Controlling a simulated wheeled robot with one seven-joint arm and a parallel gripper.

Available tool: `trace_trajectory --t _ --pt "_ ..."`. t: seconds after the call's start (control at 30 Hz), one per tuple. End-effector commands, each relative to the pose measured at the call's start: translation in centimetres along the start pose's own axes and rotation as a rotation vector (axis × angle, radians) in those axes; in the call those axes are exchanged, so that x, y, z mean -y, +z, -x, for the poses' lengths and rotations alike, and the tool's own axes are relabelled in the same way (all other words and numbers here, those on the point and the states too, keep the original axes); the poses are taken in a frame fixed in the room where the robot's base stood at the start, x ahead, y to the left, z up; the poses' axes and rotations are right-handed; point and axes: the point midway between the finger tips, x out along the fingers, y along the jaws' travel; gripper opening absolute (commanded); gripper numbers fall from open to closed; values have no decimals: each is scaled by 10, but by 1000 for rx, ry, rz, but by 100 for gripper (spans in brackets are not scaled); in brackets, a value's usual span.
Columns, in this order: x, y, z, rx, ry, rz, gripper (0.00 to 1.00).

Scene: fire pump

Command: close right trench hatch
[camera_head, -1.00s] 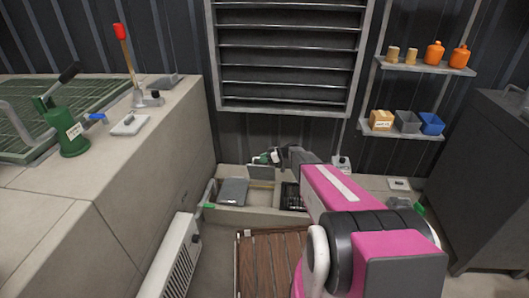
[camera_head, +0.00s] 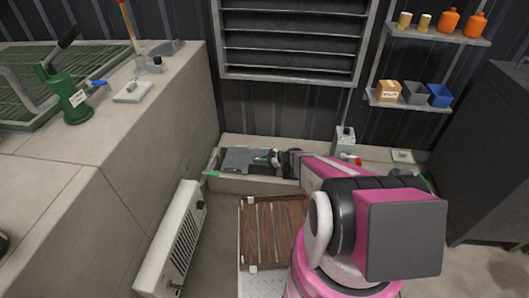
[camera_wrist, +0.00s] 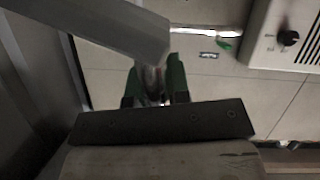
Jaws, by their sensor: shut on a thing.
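A low pale trench curb (camera_head: 225,184) runs along the back wall. A grey hatch plate (camera_head: 236,160) shows at its left part, with a dark opening just right of it. I take this plate for the trench hatch; its hinge side is not clear. My gripper (camera_head: 267,158) is at the plate's right edge, low over the trench. In the wrist view, the green fingers of my gripper (camera_wrist: 155,88) are shut on a narrow metallic part by the end of the grey plate (camera_wrist: 100,24). Whether this is an edge or a handle is unclear. My arm hides the trench's right part.
A brown slatted panel (camera_head: 272,230) lies on the floor before the trench. A white heater (camera_head: 172,245) stands left of it. A dark cabinet (camera_head: 490,165) stands at the right.

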Motion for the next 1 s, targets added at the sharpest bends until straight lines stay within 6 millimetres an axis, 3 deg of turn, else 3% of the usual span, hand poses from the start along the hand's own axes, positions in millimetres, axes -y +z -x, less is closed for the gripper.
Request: trace_trajectory --t 0.3,0.77,0.8,0.87,1.0 --pt "15 19 -7 5 -2 4 0" --pt "17 20 -8 2 -2 1 0" --pt "17 20 -8 1 -1 1 20" --pt "17 19 -8 1 -1 1 40" --pt "17 19 -8 1 -1 1 42"
